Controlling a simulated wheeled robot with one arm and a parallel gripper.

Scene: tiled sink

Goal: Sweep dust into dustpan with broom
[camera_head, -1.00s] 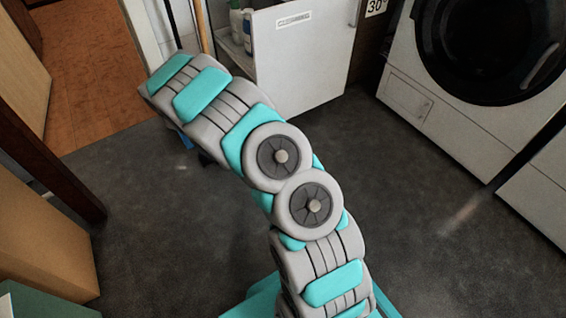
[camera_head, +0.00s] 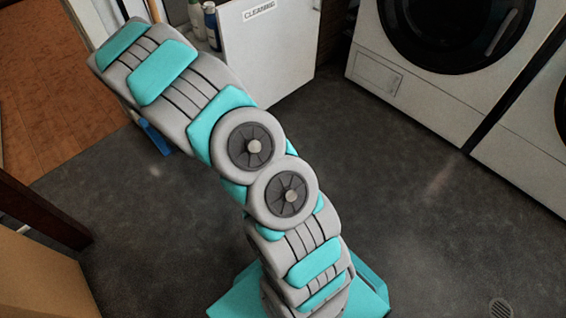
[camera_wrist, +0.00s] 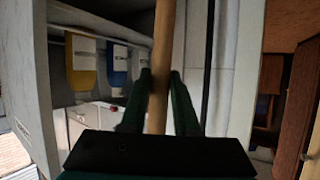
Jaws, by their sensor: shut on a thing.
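My gripper (camera_wrist: 162,88) shows in the wrist view, its two dark green fingers shut around a light wooden pole (camera_wrist: 166,30), which looks like the broom's handle. The pole runs up past the top edge of the wrist view. In the head view my arm hides the gripper. A blue piece (camera_head: 155,137) shows at the floor just below my arm; I cannot tell whether it is the broom head or the dustpan. A small pale speck (camera_head: 155,171) on the grey floor may be dust or light.
A white cabinet (camera_head: 270,50) labelled "CLEANING" stands open behind my arm, with bottles (camera_head: 197,17) beside its door. White front-loading machines (camera_head: 420,95) line the right. A doorway with orange floor (camera_head: 60,90) is at left. The dark grey floor (camera_head: 390,230) is clear at right.

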